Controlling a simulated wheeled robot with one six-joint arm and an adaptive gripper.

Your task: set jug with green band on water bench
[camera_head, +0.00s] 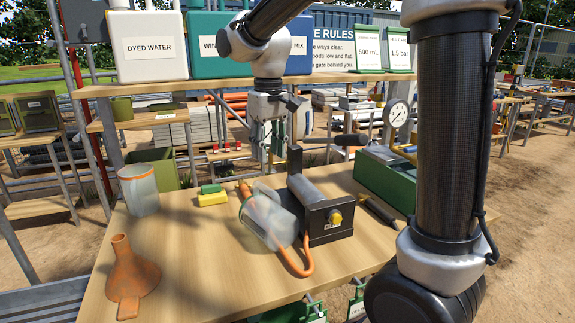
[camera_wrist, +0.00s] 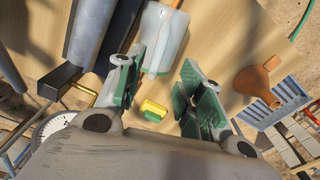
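One clear jug (camera_head: 142,195) with an orange rim stands upright at the left back of the wooden bench (camera_head: 190,270). A second clear vessel (camera_head: 277,217) is tilted or lying by the black-ended pump (camera_head: 328,217), and an orange hose runs beside it. This vessel also shows in the wrist view (camera_wrist: 163,40), beyond my fingers. My gripper (camera_head: 270,140) hangs above the back of the bench. In the wrist view its green-padded fingers (camera_wrist: 160,95) are apart with nothing held between them.
An orange funnel (camera_head: 130,275) lies at the front left. A yellow and green sponge (camera_head: 212,196) is near the back edge. A green box (camera_head: 385,180) is at the right.

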